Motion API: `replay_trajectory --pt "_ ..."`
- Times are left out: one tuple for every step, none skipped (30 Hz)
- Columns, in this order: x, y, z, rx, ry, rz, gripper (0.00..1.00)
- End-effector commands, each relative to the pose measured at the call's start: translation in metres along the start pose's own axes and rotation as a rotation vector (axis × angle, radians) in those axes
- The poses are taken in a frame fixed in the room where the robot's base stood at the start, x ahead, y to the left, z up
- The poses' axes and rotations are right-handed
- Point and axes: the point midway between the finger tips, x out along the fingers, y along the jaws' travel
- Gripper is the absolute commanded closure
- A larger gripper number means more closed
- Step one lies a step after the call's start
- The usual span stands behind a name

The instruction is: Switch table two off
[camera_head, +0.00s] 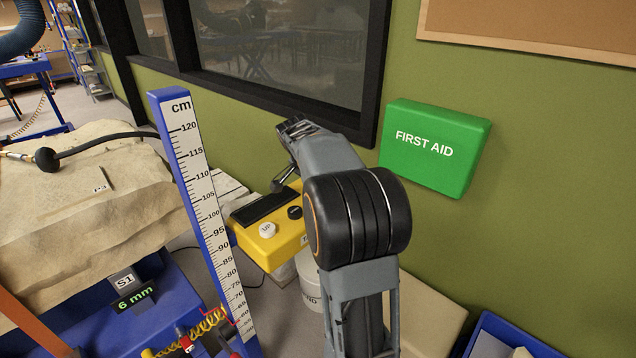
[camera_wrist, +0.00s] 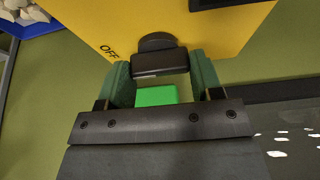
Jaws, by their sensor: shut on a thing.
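A yellow control box (camera_head: 262,247) with a dark display, a white UP button (camera_head: 268,230) and a black round button (camera_head: 295,212) stands left of my arm in the head view. In the wrist view a yellow box face (camera_wrist: 225,35) fills the top, with the word OFF (camera_wrist: 109,51) printed beside a black rotary knob (camera_wrist: 158,62). My gripper (camera_wrist: 163,72) has its green-padded fingers on either side of the knob's bar and is shut on it. In the head view my arm mostly hides the gripper and knob. The table number is not readable.
A blue post with a cm scale (camera_head: 205,190) stands close left of the yellow box. A green first aid box (camera_head: 433,147) is on the wall to the right. A large rock block (camera_head: 90,215) lies on the left, and a blue bin (camera_head: 510,340) is at lower right.

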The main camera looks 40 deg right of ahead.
Motion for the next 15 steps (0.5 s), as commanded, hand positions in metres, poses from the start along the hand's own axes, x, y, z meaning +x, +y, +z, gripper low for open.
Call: replay_trajectory --pt "-0.0011 -0.0005 -0.0004 0.003 0.001 -0.003 0.64" --pt "-0.0011 -0.0006 -0.0004 0.003 0.001 -0.003 0.64" --pt "-0.0011 -0.0006 -0.0004 0.003 0.001 -0.003 0.64" --pt "-0.0011 -0.0006 -0.0004 0.003 0.001 -0.003 0.64" --pt "-0.0011 -0.0006 -0.0004 0.003 0.001 -0.003 0.64" --pt "-0.0011 -0.0006 -0.0004 0.003 0.001 -0.003 0.64" --pt "-0.0011 -0.0006 -0.0004 0.003 0.001 -0.003 0.38" --pt "-0.001 -0.0005 -0.0004 0.003 0.001 -0.003 0.35" --pt "-0.001 -0.0005 -0.0004 0.003 0.0 -0.003 0.31" --pt "-0.0009 -0.0004 -0.0004 0.002 0.0 -0.003 0.28" --pt "-0.0008 -0.0004 -0.0003 0.002 0.0 -0.003 0.25" --pt "-0.0006 -0.0003 -0.0003 0.002 0.0 -0.002 0.21" --pt "-0.0006 -0.0002 -0.0003 0.002 0.0 -0.002 0.19" --pt "-0.0005 -0.0002 -0.0003 0.002 0.0 -0.002 0.16" --pt "-0.0004 -0.0001 -0.0003 0.002 0.0 -0.002 0.15"
